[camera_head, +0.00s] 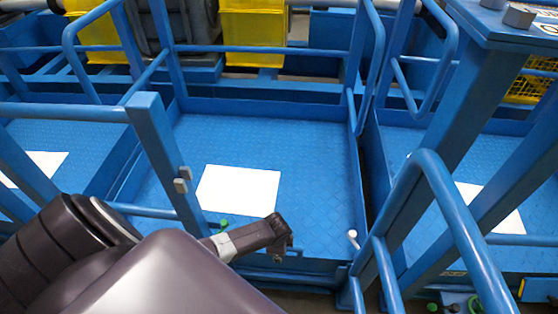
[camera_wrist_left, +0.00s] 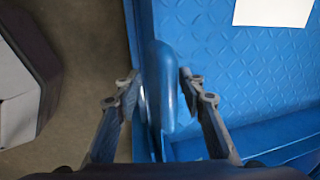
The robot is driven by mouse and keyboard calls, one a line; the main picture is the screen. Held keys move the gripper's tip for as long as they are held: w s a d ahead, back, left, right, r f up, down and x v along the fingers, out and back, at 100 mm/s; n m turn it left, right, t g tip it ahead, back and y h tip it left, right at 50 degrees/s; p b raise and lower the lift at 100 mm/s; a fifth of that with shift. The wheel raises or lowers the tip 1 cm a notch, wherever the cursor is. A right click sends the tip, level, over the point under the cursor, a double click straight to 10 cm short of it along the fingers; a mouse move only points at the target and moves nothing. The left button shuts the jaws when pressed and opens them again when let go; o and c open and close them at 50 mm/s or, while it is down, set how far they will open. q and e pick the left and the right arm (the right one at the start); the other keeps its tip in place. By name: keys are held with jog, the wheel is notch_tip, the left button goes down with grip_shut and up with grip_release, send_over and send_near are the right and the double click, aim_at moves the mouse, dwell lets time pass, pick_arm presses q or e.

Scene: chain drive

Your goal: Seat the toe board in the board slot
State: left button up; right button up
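My left gripper (camera_head: 282,250) is low at the near edge of the middle blue platform (camera_head: 310,150). In the left wrist view its two fingers (camera_wrist_left: 159,74) point away from the camera, apart, one on each side of a rounded blue piece (camera_wrist_left: 163,90). Narrow gaps seem to show beside that piece, and no firm grip is visible. I cannot tell whether this piece is the toe board or part of the rail. I cannot make out the board slot in either view. My right gripper is not in view.
A white sheet (camera_head: 238,190) lies on the tread-patterned deck. Blue posts and a curved rail (camera_head: 455,215) stand close on the right, and another post (camera_head: 165,160) on the left. Yellow crates (camera_head: 252,35) stand behind. Bare floor (camera_wrist_left: 85,60) lies left of the platform in the wrist view.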

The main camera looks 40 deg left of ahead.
pick_arm(q)
jog(key=v, duration=0.7)
jog(key=shift+r, duration=0.5)
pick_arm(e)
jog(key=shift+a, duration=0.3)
pick_arm(q)
jog(key=shift+w, duration=0.15)
jog(key=w+a+p+v, duration=0.1)
jog(key=p+v, duration=0.5)
jog(key=p, duration=0.1)
jog(key=s+d+f+n+b, duration=0.15)
jog(key=s+f+n, duration=0.35)
jog(key=s+f, duration=1)
jog(key=s+d+f+n, duration=0.1)
jog(key=s+f, duration=0.2)
jog(key=s, duration=0.3)
jog(key=s+d+f+n, duration=0.2)
jog(key=s+f, duration=0.1)
jog(key=s, duration=0.4)
jog(key=s+d+f+n+g+h, duration=0.1)
jog(key=s+f, duration=0.2)
jog(key=s, duration=0.3)
jog(key=shift+s+d, duration=0.2)
jog(key=shift+d, duration=0.15)
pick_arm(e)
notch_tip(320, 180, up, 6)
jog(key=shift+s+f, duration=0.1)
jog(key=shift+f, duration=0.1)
